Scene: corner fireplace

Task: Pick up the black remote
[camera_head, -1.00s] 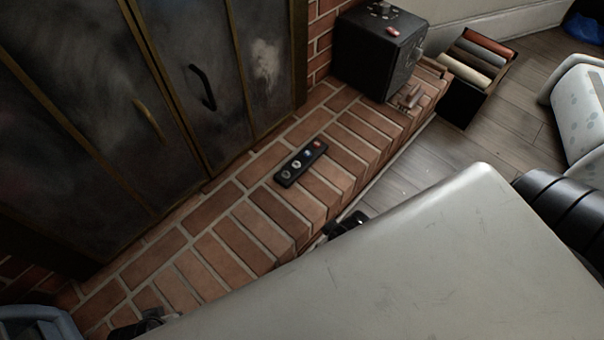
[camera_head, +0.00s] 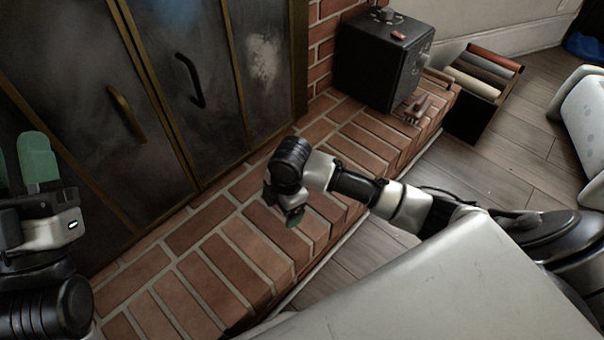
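The black remote is not visible now; my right arm covers the part of the brick hearth (camera_head: 215,262) where it lay. My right gripper (camera_head: 293,217) points down over the hearth, seen mostly from behind its wrist. Only a green fingertip shows, so its opening and anything between its fingers are hidden. My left gripper (camera_head: 20,165) is raised at the left edge, in front of the dark fireplace doors. Its green fingers point up with a gap between them, and it looks empty.
A black box (camera_head: 375,62) with knobs and a small red object (camera_head: 397,36) on top stands at the hearth's far end. A crate of rolls (camera_head: 470,110) is beside it on the wooden floor. The fireplace doors (camera_head: 190,85) have protruding handles.

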